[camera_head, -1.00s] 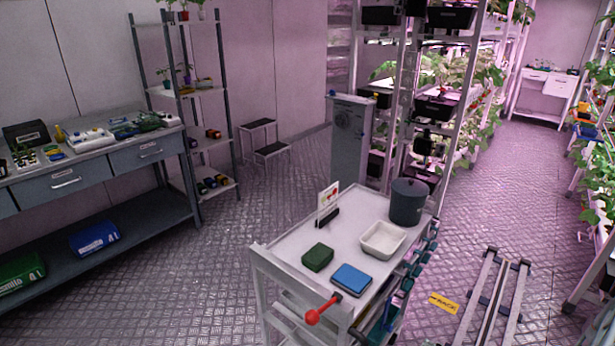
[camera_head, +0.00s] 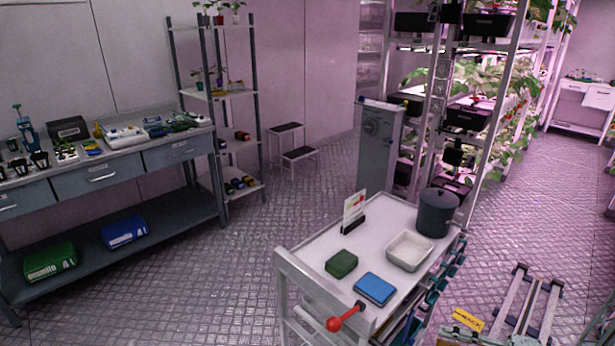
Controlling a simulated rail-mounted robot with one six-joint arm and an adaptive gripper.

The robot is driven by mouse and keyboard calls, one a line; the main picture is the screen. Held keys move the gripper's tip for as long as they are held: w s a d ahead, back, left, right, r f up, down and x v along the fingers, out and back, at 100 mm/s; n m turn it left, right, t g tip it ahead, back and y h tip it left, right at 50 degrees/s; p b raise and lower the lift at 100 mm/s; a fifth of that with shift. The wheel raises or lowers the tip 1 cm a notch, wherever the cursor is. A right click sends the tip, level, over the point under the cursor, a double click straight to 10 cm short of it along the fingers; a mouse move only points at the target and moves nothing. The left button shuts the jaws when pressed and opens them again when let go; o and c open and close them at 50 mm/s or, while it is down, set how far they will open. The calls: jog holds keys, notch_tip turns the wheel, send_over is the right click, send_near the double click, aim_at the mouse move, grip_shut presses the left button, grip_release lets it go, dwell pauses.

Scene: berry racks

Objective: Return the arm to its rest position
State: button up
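My arm and my gripper do not show in the head view, so their pose cannot be seen. A white cart (camera_head: 300,262) stands in front of me at the lower middle. On its top are a green box (camera_head: 341,264), a blue flat box (camera_head: 375,288), a white tray (camera_head: 390,262), a dark grey bin (camera_head: 437,213) and a small sign (camera_head: 354,212). A red-knobbed handle (camera_head: 335,324) sticks out from its near end.
Floor rails (camera_head: 528,305) lie at the lower right beside a yellow floor label (camera_head: 468,319). A workbench (camera_head: 125,154) with drawers and a grey shelf (camera_head: 236,93) stand at left. Plant racks (camera_head: 433,100) rise behind the cart. Floor between bench and cart is clear.

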jog(key=s+a+r+n+g+h, duration=0.2)
jog(key=a+r+g, duration=0.2)
jog(key=a+r, duration=0.55)
jog(key=s+a+r+n+g+h, duration=0.2)
jog(key=a+r+g, duration=0.15)
jog(key=r, duration=1.05)
jog(key=s+a+r+n+g+h, duration=0.2)
jog(key=a+r+g, duration=0.2)
jog(key=a+r, duration=0.5)
jog(key=s+a+r+t+h, duration=0.1)
jog(key=s+r+t+h, duration=0.2)
jog(key=s+r, duration=0.6)
jog(key=s+a+r+n+t+h, duration=0.1)
jog(key=s+r+h, duration=0.4)
jog(key=s+r, duration=0.5)
jog(key=shift+a+t, duration=0.8)
jog(key=shift+t, duration=0.25)
jog(key=shift+s, duration=0.1)
dwell(1.6)
